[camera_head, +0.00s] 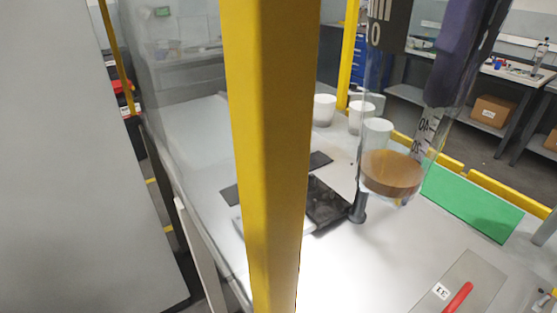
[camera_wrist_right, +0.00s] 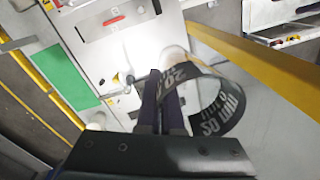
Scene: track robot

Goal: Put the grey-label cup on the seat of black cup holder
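A clear cup (camera_head: 391,174) with brown liquid at its bottom fills the upper right of the head view. It hangs upright or slightly tilted above the table, with dark grey label parts and white numbers on its wall. My right gripper (camera_wrist_right: 162,92) has its dark fingers close together at the cup's wall. In the wrist view the grey label (camera_wrist_right: 215,108) curves beside the fingers. A black square holder-like piece (camera_head: 327,203) lies on the table, below and left of the cup, partly hidden by a yellow post. My left gripper is not in view.
The yellow post (camera_head: 270,150) stands close in front. White cups (camera_head: 323,110) are at the back of the table. A green panel (camera_head: 470,200) lies at right, with a red-handled plate (camera_head: 484,278) nearer. The light tabletop (camera_head: 365,270) is clear in front.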

